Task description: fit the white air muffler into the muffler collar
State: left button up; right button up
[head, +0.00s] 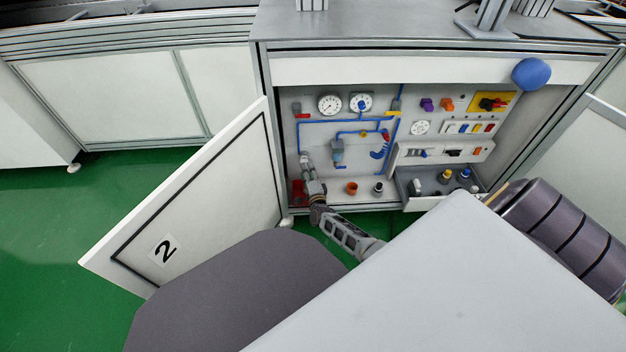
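My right gripper (307,163) reaches into the open cabinet at its left side, pointing up along the back panel. It is small in the head view, and I cannot tell whether its fingers are open or shut or hold anything. I cannot make out the white air muffler for certain; something pale at the fingertips may be part of the gripper. I cannot tell for certain which fitting is the muffler collar. A grey unit with blue tubing (337,147) is on the panel just right of the gripper. My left gripper is out of view.
The cabinet door (200,200), marked 2, stands open at left. An orange ring-like part (352,188) and a dark part (378,187) stand on the cabinet floor. A pulled-out drawer (425,204) at right holds several small parts.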

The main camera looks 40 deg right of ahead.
jog(key=v, duration=0.9)
dwell(0.3)
jog(key=shift+r, duration=0.1)
dwell(0.5)
jog(key=shift+c, duration=1)
jog(key=w+d+r+m+h+p, duration=0.1)
jog(key=w+r+m+h+p, duration=0.1)
jog(key=w+r, duration=0.25)
jog(key=shift+s+f+n+y+p, duration=0.15)
jog(key=shift+s+f+n+y, duration=0.15)
jog(key=shift+f, duration=0.45)
jog(key=shift+s+f+n+y+p, duration=0.1)
jog(key=shift+s+f+n+y, duration=0.2)
jog(key=shift+f, duration=0.5)
jog(key=shift+s+f+n+y+p, duration=0.2)
jog(key=shift+f+n+y, duration=0.2)
jog(key=shift+f, duration=0.35)
